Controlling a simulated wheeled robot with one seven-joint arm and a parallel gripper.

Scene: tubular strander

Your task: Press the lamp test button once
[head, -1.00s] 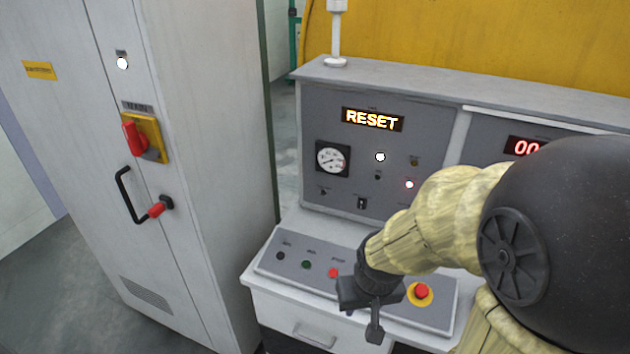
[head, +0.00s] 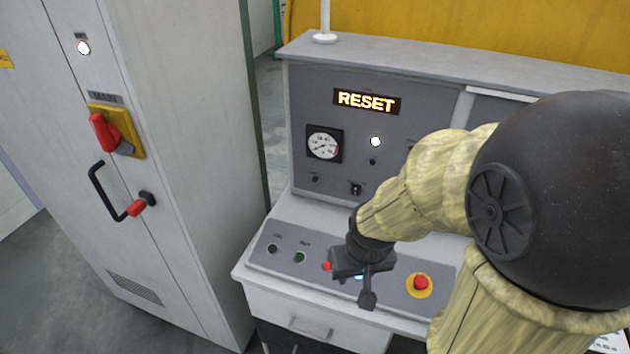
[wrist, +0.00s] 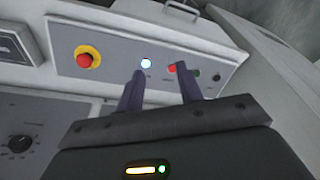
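My gripper (head: 364,275) hangs over the sloped desk panel (head: 393,301), its fingers apart and empty. In the wrist view the open fingers (wrist: 160,73) point toward the button row. That row has a black button (head: 272,248), a green button (head: 300,257), a red button (head: 326,266) and a lit bluish-white button (wrist: 146,63). My gripper partly covers the lit button in the head view. The labels are too small to read, so I cannot tell which is the lamp test button. A small black control (head: 372,161) sits below a white lamp (head: 376,141) on the upright panel.
A red mushroom button (head: 421,282) on a yellow ring is right of my gripper. A display (head: 366,102) reads RESET above a gauge (head: 323,145). A tall cabinet (head: 190,150) with a red switch (head: 103,132) and black handle (head: 104,190) stands left.

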